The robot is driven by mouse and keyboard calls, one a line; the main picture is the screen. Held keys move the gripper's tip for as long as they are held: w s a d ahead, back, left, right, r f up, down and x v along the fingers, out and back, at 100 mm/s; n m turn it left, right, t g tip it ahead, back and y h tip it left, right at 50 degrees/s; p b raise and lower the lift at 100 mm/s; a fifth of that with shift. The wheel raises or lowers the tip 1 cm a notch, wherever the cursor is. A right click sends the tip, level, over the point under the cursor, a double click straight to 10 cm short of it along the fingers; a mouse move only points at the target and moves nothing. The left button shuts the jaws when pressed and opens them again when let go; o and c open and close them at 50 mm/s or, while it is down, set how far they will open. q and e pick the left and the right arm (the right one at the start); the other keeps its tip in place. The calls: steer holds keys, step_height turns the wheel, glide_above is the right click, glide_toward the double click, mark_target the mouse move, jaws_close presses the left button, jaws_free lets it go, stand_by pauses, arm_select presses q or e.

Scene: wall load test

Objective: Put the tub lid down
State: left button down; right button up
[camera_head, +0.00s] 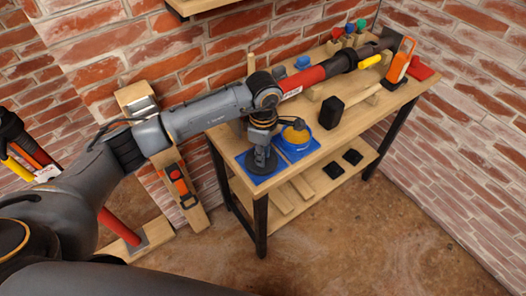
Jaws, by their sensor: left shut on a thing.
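My left gripper (262,142) points down over the front left corner of the workbench and is shut on the tub lid (262,161), a dark round disc. The lid is over a blue square mat (248,171); I cannot tell whether it touches the mat. Just right of it, a round blue tub (286,146) with orange-yellow contents stands on a second blue mat (311,150). My fingertips are partly hidden by the gripper body. My right gripper is not in view.
The lower shelf (323,180) holds two black squares and wooden strips. Brick walls stand behind and to the right.

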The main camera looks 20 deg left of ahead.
arm_select(q)
steer(key=shift+f, duration=0.1)
steer(key=c, duration=1.6)
jaws_free()
steer(key=shift+f, duration=0.1)
steer(key=o, duration=0.4)
steer(key=shift+o, duration=0.2)
steer(key=shift+r, duration=0.35)
step_height(320, 180, up, 12)
steer(key=b, duration=0.3)
